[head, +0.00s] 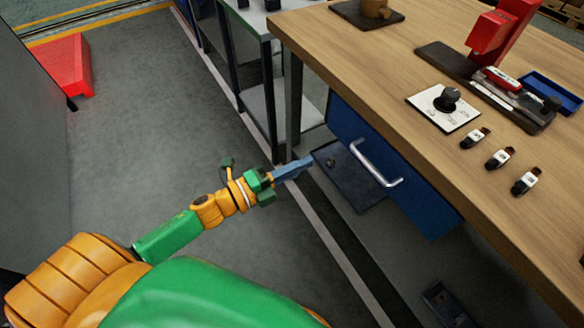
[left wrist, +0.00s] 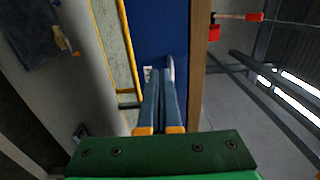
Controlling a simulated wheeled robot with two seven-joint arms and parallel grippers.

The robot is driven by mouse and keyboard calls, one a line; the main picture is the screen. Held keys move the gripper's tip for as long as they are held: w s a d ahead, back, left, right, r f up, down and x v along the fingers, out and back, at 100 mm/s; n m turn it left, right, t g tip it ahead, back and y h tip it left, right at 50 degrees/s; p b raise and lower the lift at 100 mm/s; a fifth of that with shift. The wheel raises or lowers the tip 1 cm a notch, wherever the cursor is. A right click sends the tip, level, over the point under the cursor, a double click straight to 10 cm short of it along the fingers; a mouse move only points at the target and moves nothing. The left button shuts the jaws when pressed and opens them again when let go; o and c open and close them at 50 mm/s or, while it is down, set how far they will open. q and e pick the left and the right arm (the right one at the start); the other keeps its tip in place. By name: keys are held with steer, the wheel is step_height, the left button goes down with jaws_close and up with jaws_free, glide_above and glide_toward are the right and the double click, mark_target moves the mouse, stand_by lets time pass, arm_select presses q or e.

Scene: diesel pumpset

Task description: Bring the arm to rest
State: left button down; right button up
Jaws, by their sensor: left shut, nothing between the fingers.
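My left arm reaches in from the lower left in the head view. Its gripper (head: 308,161) is shut and empty, with the blue fingers together, over the floor side of the workbench. The wooden workbench (head: 370,75) stands to its right. A blue drawer front (head: 425,205) with a silver handle (head: 380,165) is under the bench top, to the right of the fingertips. In the left wrist view the shut fingers (left wrist: 165,88) point toward a blue surface (left wrist: 155,35). I cannot tell whether they touch anything. My right gripper is in neither view.
A dark blue panel or tray (head: 350,185) with a small round object lies beyond the fingertips. On the bench are a white dial plate (head: 428,117), a red tool (head: 490,38), a blue tray (head: 548,90) and several small clips.

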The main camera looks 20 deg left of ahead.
arm_select(q)
steer(key=s+a+f+n+g+y, duration=0.25)
steer(key=a+f+n, duration=0.2)
steer(key=f, duration=0.45)
steer(key=s+a+f+n+g+y, duration=0.1)
steer(key=s+a+f+n+y, duration=0.25)
steer(key=f+n, duration=0.35)
steer(key=s+a+f+n+g+y, duration=0.1)
steer(key=s+a+f+n+y, duration=0.25)
steer(key=f, duration=0.65)
steer(key=s+d+f+n+g+y, duration=0.15)
steer(key=s+f+n+g, duration=0.35)
steer(key=s, duration=0.5)
steer(key=s+d+f+n+g, duration=0.2)
steer(key=s+d+f+g, duration=0.1)
steer(key=s+f, duration=0.5)
steer(key=s+d+r+g+p, duration=0.1)
steer(key=s+r+p, duration=0.3)
steer(key=r+p, duration=0.8)
steer(key=shift+r+n, duration=0.4)
steer(key=shift+r, duration=0.05)
